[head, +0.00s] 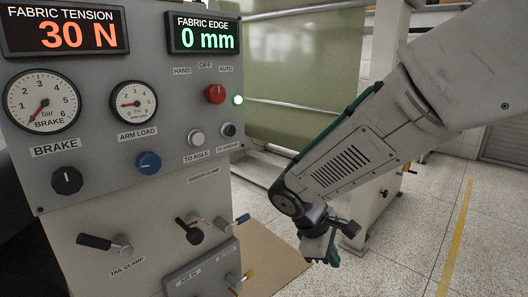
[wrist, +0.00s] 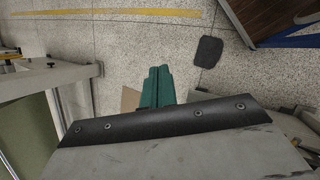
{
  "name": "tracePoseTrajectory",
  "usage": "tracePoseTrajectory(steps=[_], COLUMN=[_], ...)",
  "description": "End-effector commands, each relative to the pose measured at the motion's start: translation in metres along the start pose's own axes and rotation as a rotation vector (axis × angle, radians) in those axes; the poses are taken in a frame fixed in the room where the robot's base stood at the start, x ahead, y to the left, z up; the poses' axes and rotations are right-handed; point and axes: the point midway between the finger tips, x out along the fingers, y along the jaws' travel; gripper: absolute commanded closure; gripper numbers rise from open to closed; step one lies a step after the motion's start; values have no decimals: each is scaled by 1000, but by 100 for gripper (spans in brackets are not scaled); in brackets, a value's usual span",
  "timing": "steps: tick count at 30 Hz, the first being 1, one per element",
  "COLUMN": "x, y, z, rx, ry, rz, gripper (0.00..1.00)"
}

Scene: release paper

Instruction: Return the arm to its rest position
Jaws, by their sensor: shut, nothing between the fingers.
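My gripper (head: 325,252) hangs at the end of my grey arm in the head view, to the right of the control panel and apart from it. It points down over the floor, with nothing held. In the wrist view its green fingers (wrist: 157,88) are together. The panel (head: 90,195) stands at the left with gauges, knobs and levers. Its displays read fabric tension 30 N (head: 65,30) and fabric edge 0 mm (head: 203,34).
A green fabric sheet (head: 300,75) hangs behind the panel, partly hidden by my arm. A brown board (head: 262,262) lies on the speckled floor. A yellow line (head: 456,235) runs along the floor at right. In the wrist view a dark patch (wrist: 208,51) lies on open floor.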

Motion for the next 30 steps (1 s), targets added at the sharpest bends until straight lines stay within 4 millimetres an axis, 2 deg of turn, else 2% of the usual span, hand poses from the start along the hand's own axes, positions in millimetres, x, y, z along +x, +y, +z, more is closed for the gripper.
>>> tracePoseTrajectory(steps=[1, 3, 6, 12, 15, 19, 24, 30], x=[-7, -14, -24, -41, -48, -55, -62, -63], y=[-5, -17, -36, -77, -95, -110, -112, -109], z=[28, 60, 100, 162, 185, 207, 227, 235], rx=[106, 243, 423, 731, 856, 971, 1061, 1097], ry=[8, 15, 32, 89, 136, 208, 276, 290], rz=[-47, -115, -207, -367, -426, -457, -426, -415], gripper=[100, 100, 100, 100, 100, 100, 100, 100])
